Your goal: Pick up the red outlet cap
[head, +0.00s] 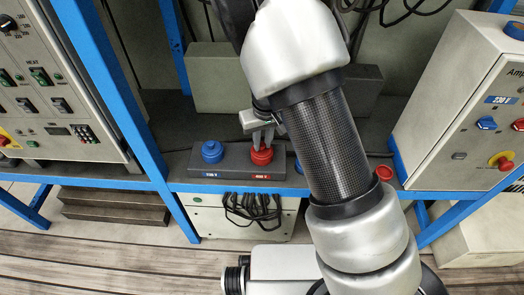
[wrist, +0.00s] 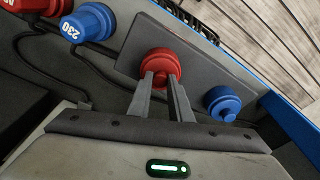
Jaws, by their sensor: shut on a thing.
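The red outlet cap (head: 261,157) sits on the right part of a dark grey outlet box, above a red label. My gripper (head: 263,138) reaches down to it from above, with its fingers shut on the cap's top. In the wrist view the red outlet cap (wrist: 160,60) shows just beyond the fingertips of my gripper (wrist: 161,77), which are on its near side. The cap appears still seated on the box; any gap beneath it cannot be seen.
A blue cap (head: 212,151) sits on the same outlet box (head: 236,160), left of the red one. Blue (wrist: 90,22) and red (wrist: 40,5) plugs with dark cables lie close by. A control cabinet (head: 455,100) stands right, and blue frame posts (head: 110,90) stand left.

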